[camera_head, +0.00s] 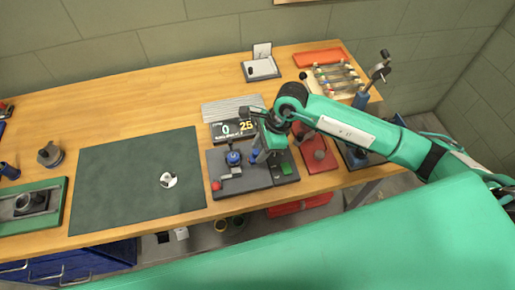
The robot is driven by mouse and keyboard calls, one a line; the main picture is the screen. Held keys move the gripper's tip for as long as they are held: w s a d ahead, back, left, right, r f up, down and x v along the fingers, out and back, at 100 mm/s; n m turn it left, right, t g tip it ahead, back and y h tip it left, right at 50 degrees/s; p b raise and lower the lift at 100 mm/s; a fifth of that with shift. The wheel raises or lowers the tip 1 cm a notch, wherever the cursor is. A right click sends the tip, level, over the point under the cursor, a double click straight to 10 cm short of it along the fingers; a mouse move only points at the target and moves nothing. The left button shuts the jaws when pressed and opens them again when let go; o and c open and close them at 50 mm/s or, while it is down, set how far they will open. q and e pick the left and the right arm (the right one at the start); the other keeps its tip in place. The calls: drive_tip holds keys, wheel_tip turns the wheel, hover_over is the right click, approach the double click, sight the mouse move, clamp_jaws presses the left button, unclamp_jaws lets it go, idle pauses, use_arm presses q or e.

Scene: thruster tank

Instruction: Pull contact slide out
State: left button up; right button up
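A dark grey test unit (240,184) lies on the wooden bench, with a display (233,130) reading "0" and "25" behind it. On it are a blue knob (233,158), a small light grey bar (231,173), a red button (216,186) and a green piece (286,169). I cannot tell which part is the contact slide. My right gripper (264,156) points down over the right half of the unit, beside a small blue part. Its fingers are small and partly hidden by my wrist, so whether they are open or touch anything is unclear. My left gripper is out of view.
A dark green mat (135,190) with a small white item (168,180) lies left of the unit. A red tray (318,152) and a rack of several coloured-end tools (338,77) stand to the right. A green-framed fixture (35,204) is far left.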

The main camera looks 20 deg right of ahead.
drive_tip(key=shift+r, duration=0.1)
drive_tip(key=shift+d+r, duration=0.1)
drive_tip(key=shift+r, duration=0.15)
drive_tip(key=b+v, duration=0.3)
drive_tip(key=v, duration=1)
drive_tip(key=shift+d+b, duration=0.1)
drive_tip(key=shift+b, duration=0.25)
drive_tip(key=shift+s+f, duration=0.1)
drive_tip(key=shift+s, duration=0.05)
